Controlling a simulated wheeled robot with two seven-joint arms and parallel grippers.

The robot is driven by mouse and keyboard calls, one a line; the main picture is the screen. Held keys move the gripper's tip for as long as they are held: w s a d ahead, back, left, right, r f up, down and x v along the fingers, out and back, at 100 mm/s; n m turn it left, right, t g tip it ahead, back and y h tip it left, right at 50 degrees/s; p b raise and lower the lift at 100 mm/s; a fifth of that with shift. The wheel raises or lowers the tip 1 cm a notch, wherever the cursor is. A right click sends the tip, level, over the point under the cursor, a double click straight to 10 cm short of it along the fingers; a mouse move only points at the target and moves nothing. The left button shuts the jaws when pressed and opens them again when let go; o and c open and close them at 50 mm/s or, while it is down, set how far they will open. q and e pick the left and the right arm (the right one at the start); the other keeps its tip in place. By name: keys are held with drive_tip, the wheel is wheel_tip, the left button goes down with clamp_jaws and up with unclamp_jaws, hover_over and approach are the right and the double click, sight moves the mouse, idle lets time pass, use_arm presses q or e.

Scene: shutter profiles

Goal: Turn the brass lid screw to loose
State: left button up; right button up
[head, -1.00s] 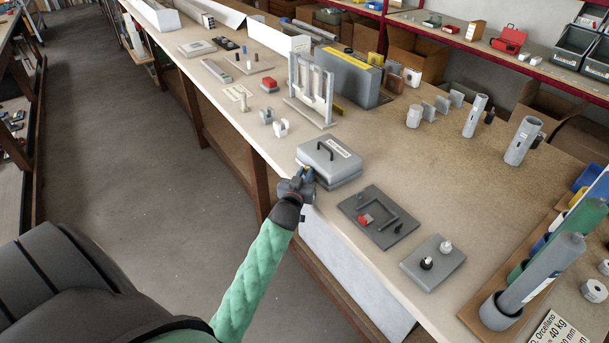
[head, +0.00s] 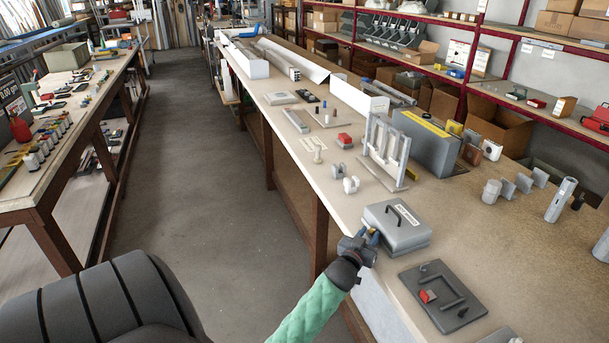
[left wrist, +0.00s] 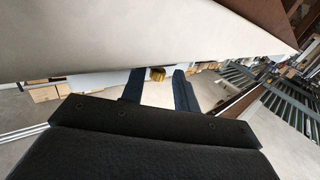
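A grey metal box (head: 405,238) with a closed lid, a black handle and a white label stands near the bench's front edge. The small brass lid screw (left wrist: 157,73) shows in the left wrist view between the two dark fingers of my left gripper (left wrist: 159,78). A gap shows between the screw and each finger, so the gripper looks open around it. In the head view my left gripper (head: 372,239) is at the box's near left side and hides most of the screw. My right gripper is in neither view.
A dark tray (head: 441,297) with a red piece lies right of the box. A white upright rack (head: 386,153) and a large grey case (head: 428,142) stand behind it. The aisle floor (head: 215,190) is clear on the left.

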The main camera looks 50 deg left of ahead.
use_arm(q)
drive_tip(key=shift+a+m+t+h+p, duration=0.1)
drive_tip(key=shift+m+t+h+p, duration=0.35)
drive_tip(key=shift+m+h, duration=1.2)
drive_tip(key=shift+a+m+g+h, duration=0.2)
drive_tip(key=shift+m+h, duration=0.25)
drive_tip(key=shift+h, duration=0.8)
drive_tip(key=shift+a+m+g+h, duration=0.15)
drive_tip(key=shift+m+h, duration=0.25)
drive_tip(key=shift+h, duration=0.8)
drive_tip(key=shift+a+f+m+g+h, duration=0.15)
drive_tip(key=shift+m+g+h, duration=0.15)
drive_tip(key=shift+m+h, duration=0.55)
